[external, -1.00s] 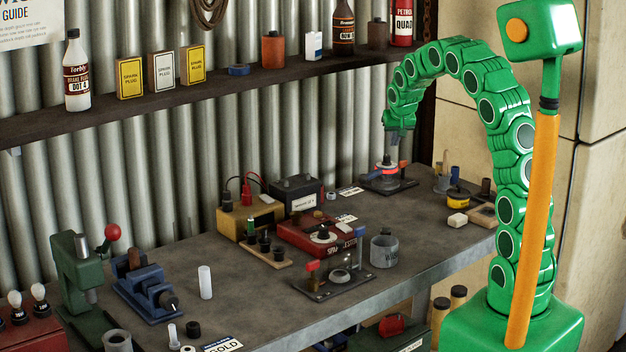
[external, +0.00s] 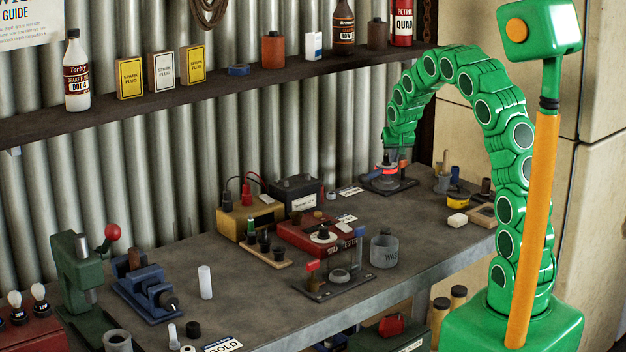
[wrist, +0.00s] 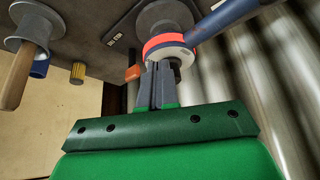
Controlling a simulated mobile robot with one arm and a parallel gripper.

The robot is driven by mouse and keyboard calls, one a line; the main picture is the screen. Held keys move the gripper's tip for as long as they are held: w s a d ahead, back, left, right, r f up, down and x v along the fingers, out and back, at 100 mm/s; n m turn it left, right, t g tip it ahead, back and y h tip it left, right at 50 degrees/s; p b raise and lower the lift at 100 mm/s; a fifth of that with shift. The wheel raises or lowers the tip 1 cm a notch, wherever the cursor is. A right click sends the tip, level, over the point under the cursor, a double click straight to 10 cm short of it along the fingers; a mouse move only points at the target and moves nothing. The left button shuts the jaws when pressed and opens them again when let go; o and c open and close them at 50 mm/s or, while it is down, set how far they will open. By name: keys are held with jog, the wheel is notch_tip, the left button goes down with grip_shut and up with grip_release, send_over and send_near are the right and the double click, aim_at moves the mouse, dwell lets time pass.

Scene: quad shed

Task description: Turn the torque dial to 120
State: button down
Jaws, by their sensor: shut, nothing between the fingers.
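A round device with a glowing red ring and a pale band stands on a dark plate (external: 410,183) at the back right of the bench; I take it for the torque dial. In the wrist view the dial's red ring (wrist: 163,41) lies just beyond my fingertips, and a blue bar (wrist: 226,17) runs from it to the upper right. No numbers on it are readable. My gripper (wrist: 159,68) is shut and empty, with its fingertips at the dial's near side; whether they touch it I cannot tell. In the external view my arm's end partly hides the dial.
A red box with a dial (external: 323,236), a yellow box (external: 240,220), a black battery (external: 297,194) and a grey cup (external: 384,251) stand left of the device. A yellow tin (external: 458,201) is to its right. The corrugated wall (external: 330,150) is close behind.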

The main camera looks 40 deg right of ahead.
jog(key=shift+w+a, duration=0.25)
jog(key=shift+a, duration=0.3)
dwell(0.4)
jog(key=shift+w+a, duration=0.4)
dwell(0.5)
jog(key=shift+s+a, duration=0.1)
jog(key=shift+s+a, duration=0.15)
jog(key=shift+s, duration=0.05)
notch_tip(320, 180, up, 6)
dwell(0.8)
jog(key=shift+s+d+f, duration=0.1)
jog(key=shift+d+f, duration=0.3)
jog(key=shift+f, duration=0.6)
jog(key=shift+s+d+f, duration=0.15)
jog(key=shift+d+f, duration=0.25)
jog(key=shift+f, duration=0.65)
jog(key=shift+s+d+f, duration=0.1)
jog(key=shift+d+f, duration=0.3)
jog(key=shift+f, duration=0.6)
